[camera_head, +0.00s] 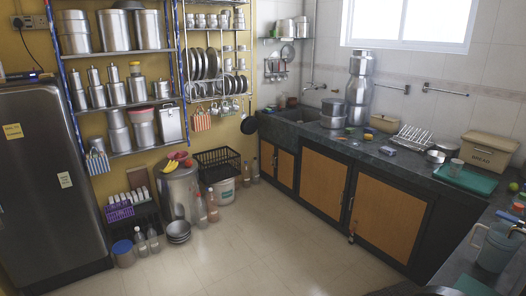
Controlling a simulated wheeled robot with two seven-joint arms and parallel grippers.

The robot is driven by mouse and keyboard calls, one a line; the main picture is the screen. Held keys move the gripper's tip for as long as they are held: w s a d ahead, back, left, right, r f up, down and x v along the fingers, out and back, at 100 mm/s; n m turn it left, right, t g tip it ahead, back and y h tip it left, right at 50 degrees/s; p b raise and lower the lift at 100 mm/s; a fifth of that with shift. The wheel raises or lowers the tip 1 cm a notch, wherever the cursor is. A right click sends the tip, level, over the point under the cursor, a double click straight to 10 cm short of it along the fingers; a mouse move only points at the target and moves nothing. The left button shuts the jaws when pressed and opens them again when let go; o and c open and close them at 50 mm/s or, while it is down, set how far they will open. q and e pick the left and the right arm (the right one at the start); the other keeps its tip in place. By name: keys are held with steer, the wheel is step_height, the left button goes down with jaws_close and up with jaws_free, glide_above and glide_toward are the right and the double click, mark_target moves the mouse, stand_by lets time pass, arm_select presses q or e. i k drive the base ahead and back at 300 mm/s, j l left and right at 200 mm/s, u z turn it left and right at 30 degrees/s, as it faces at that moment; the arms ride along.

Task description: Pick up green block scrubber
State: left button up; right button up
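No gripper of mine shows clearly in the head view. On the dark counter along the right wall lie several small items, too small to identify surely. One is a small blue-green block (388,150) near the middle of the counter, left of the dish rack. Another is a small greenish item (349,130) near the steel pots. An orange and green item (369,136) lies between them. I cannot tell which of these is the green block scrubber.
The counter (330,143) holds stacked steel canisters (359,90), a dish rack (415,138), a bread bin (488,151) and a teal tray (466,179). A jug (495,246) stands at lower right. A fridge (50,185) stands left. The middle floor (270,240) is clear.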

mark_target(350, 130)
steer(key=i+u, duration=0.2)
steer(key=i, duration=2.25)
steer(key=i+l, duration=0.25)
steer(key=i, duration=0.25)
steer(key=i+l+z, duration=0.1)
steer(key=i+l, duration=0.15)
steer(key=i, duration=0.25)
steer(key=i+l, duration=0.2)
steer(key=i, duration=0.35)
steer(key=i+l+z, duration=0.1)
steer(key=i+l, duration=0.2)
steer(key=l, duration=0.15)
steer(key=i+l, duration=0.3)
steer(key=l, duration=0.15)
steer(key=z, duration=0.9)
steer(key=i+j+z, duration=0.2)
steer(key=i+j, duration=0.45)
steer(key=i+j+z, duration=0.2)
steer(key=i+j, duration=0.55)
